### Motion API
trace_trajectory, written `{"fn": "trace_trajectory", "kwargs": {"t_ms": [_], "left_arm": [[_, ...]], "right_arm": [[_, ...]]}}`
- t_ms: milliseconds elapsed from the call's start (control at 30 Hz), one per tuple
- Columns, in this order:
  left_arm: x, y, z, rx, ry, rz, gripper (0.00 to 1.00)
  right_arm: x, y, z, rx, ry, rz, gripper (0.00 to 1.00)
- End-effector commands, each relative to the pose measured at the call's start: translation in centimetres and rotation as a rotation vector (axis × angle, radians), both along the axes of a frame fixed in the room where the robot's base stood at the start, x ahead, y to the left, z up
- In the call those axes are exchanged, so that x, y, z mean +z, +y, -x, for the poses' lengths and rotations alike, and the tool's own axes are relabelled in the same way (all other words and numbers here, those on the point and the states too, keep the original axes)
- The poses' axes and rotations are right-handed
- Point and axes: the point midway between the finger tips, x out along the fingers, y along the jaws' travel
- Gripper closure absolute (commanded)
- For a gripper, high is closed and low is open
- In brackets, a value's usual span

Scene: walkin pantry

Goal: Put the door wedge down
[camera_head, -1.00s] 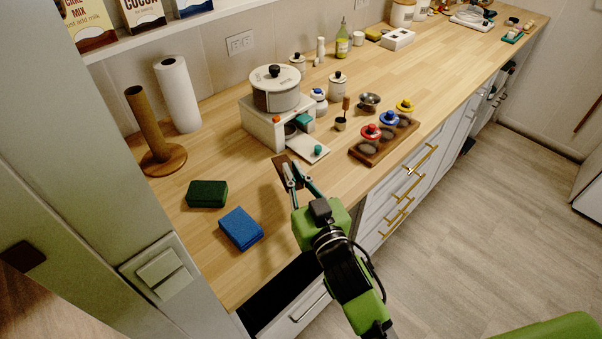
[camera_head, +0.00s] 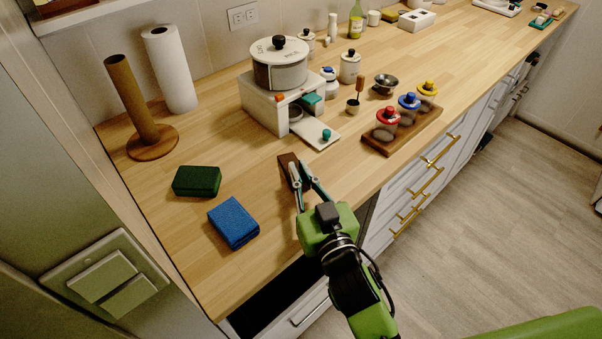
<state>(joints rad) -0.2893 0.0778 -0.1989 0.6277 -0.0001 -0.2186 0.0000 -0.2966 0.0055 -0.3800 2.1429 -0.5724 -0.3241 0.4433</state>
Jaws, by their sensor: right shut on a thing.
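The door wedge (camera_head: 287,162) is a dark brown block at the tips of my right gripper (camera_head: 300,180). My right gripper is shut on it, over the wooden counter (camera_head: 255,277) just in front of the white box with the pot. The wedge is low at the counter surface; I cannot tell whether it touches. The fingers hide part of the wedge. My left gripper is not in view.
A green sponge (camera_head: 197,181) and a blue cloth (camera_head: 233,222) lie to the left. A white box (camera_head: 262,106) carries a pot (camera_head: 279,66). A wooden rack (camera_head: 402,134) holds lidded jars at right. An open drawer (camera_head: 277,297) sits below.

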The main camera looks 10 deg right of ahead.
Motion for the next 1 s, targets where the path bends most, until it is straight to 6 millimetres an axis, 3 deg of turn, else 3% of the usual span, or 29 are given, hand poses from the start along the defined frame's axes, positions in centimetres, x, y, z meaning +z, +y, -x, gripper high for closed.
{"fn": "trace_trajectory", "kwargs": {"t_ms": [200,300,700,867,1000], "left_arm": [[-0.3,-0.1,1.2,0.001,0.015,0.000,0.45],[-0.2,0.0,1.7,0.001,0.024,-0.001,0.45],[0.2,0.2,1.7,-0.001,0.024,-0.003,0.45],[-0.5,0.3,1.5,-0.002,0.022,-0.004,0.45],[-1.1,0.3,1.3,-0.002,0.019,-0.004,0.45]], "right_arm": [[-0.3,0.0,0.0,0.000,-0.001,0.000,1.00],[-0.2,0.0,0.0,0.000,0.000,0.001,0.76],[0.4,0.0,0.0,0.001,-0.002,0.001,0.76],[-0.1,-0.4,2.0,0.001,0.001,-0.001,0.76],[-0.3,-0.9,4.7,0.000,0.004,-0.002,0.76]]}}
